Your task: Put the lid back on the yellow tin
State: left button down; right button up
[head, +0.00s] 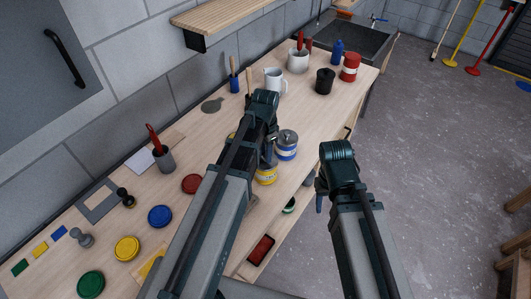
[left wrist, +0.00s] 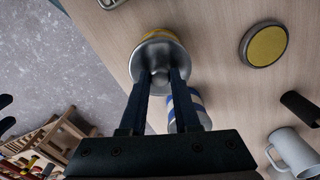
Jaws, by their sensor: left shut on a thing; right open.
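The yellow tin (head: 267,176) stands on the bench, partly hidden behind my left arm in the head view. My left gripper (head: 266,157) is right above it. In the left wrist view my left gripper (left wrist: 160,78) is shut on the knob of a silver lid (left wrist: 170,50). The yellow rim of the tin (left wrist: 150,37) shows around the lid's far edge. Whether the lid touches the tin or hovers just over it I cannot tell. My right gripper (head: 319,191) is open and empty, off the bench's front edge.
A blue-banded tin (head: 287,147) with a knobbed lid stands close beside the yellow tin. A yellow disc with a grey rim (left wrist: 265,43) lies nearby. A white jug (head: 274,80) and black pot (head: 323,81) stand further back. Coloured round lids (head: 127,248) lie at the left.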

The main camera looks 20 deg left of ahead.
dwell(0.4)
pick_arm(q)
jog(key=shift+c, duration=0.4)
grip_release()
jog(key=shift+r+p, duration=3.5)
jog(key=shift+p, duration=0.05)
grip_shut()
